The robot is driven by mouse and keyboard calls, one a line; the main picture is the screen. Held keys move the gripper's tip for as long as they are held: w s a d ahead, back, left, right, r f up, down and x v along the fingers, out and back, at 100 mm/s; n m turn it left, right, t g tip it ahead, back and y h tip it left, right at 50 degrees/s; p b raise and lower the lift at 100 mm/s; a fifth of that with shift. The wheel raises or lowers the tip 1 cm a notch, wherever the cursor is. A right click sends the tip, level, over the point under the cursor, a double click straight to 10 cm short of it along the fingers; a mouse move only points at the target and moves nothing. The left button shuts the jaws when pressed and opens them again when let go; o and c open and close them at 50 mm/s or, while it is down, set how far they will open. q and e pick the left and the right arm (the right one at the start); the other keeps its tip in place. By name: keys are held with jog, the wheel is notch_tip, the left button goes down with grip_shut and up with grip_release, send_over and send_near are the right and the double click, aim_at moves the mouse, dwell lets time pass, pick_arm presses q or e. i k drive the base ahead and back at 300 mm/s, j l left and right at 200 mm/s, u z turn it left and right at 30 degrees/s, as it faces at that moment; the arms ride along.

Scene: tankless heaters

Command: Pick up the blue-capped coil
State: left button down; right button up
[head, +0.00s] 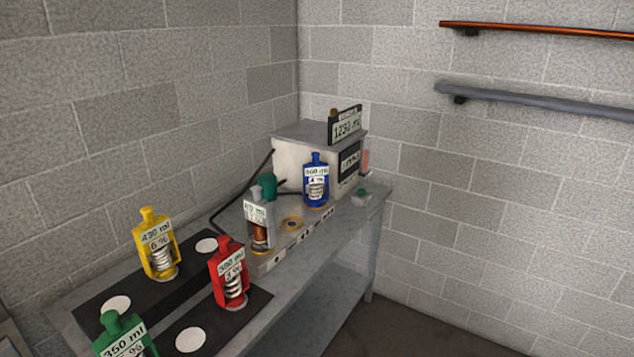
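The blue-capped coil (317,182) stands upright toward the far end of a grey bench, on a low grey fixture in front of a boxy white unit. It has a blue frame and cap, a white label and a pale coil inside. Nothing blocks my view of it. Neither of my grippers shows in the head view.
A grey-capped coil (259,225) stands left of the blue one, beside an empty ringed socket (292,223). Yellow (157,245), red (230,273) and green (124,337) coils stand on dark mats nearer me. The white unit (305,160) and a black cable lie behind.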

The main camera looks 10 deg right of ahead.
aim_at(316, 172)
jog(key=i+l, duration=0.2)
jog(key=l, duration=0.2)
jog(key=i+l+u, duration=0.1)
jog(key=i+l, duration=0.35)
jog(key=l, duration=0.3)
jog(key=i+l+u, duration=0.1)
jog(key=l, duration=0.3)
jog(key=i, duration=0.1)
